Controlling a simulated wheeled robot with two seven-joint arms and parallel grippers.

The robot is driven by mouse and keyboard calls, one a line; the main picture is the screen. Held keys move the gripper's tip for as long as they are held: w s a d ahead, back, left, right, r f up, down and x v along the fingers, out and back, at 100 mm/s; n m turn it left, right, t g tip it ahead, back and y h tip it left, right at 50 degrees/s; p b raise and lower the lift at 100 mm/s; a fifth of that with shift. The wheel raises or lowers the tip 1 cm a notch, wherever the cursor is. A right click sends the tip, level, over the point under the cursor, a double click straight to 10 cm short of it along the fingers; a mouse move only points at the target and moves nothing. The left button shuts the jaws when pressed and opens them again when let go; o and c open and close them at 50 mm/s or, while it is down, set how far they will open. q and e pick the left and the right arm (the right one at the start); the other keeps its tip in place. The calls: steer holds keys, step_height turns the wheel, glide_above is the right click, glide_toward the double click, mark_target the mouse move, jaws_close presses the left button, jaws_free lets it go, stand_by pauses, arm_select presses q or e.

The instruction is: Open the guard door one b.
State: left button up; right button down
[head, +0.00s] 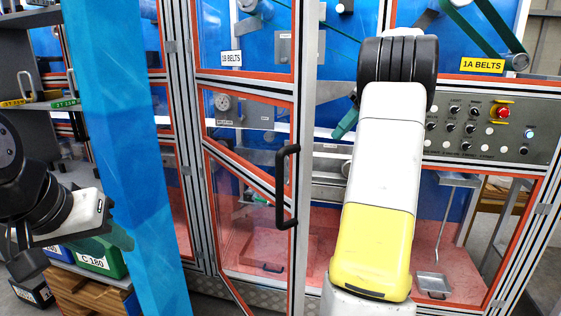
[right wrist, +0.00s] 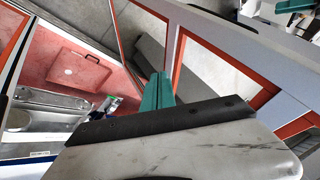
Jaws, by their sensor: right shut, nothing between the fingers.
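The guard door one b is the clear panel door in an aluminium frame with orange edging (head: 300,110), with a black bar handle (head: 284,187). Its lower rails slope toward me, so it seems to stand partly open, swung out from its left side. My right gripper (head: 345,122) is shut and empty, right of the door's free edge and apart from the handle. In the right wrist view its teal fingers (right wrist: 157,91) lie together between the cabinet inside and an orange-edged frame. My left gripper (head: 120,236) is low at the left; its finger gap is not clear.
A control panel (head: 490,130) with a red button is at right. A shelf (head: 50,106) and a green bin (head: 100,262) are at far left.

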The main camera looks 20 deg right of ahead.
steer(key=a+f, duration=0.8)
steer(key=a, duration=0.1)
steer(key=shift+a, duration=0.1)
stand_by(0.3)
